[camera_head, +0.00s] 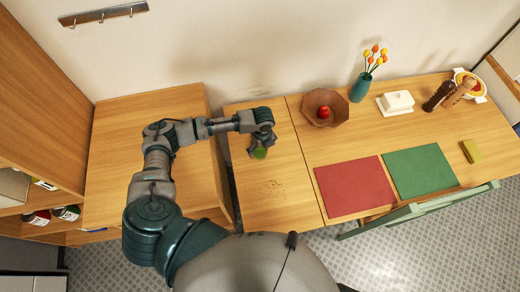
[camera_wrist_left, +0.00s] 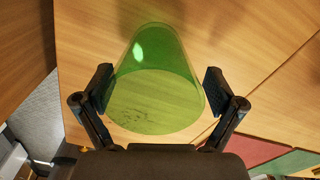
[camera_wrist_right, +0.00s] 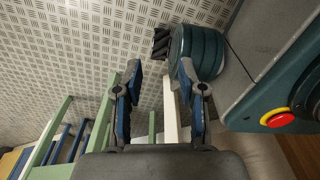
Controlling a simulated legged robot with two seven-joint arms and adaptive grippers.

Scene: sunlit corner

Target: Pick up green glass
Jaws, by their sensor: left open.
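The green glass (camera_wrist_left: 155,90) is see-through and stands on the wooden table. In the left wrist view it fills the space between the two fingers of my left gripper (camera_wrist_left: 160,88). The fingers are apart, one on each side of the glass; I cannot tell whether either touches it. In the head view the glass (camera_head: 260,154) shows just below my left gripper (camera_head: 261,142), which partly hides it. My right gripper (camera_wrist_right: 159,80) shows only in its own wrist view; its fingers are apart with nothing between them.
Right of the glass are a red mat (camera_head: 355,187), a green mat (camera_head: 420,172), a wooden bowl (camera_head: 325,97) with a red fruit, a vase (camera_head: 360,87) and a white butter dish (camera_head: 396,102). A green chair (camera_head: 420,208) stands at the front edge.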

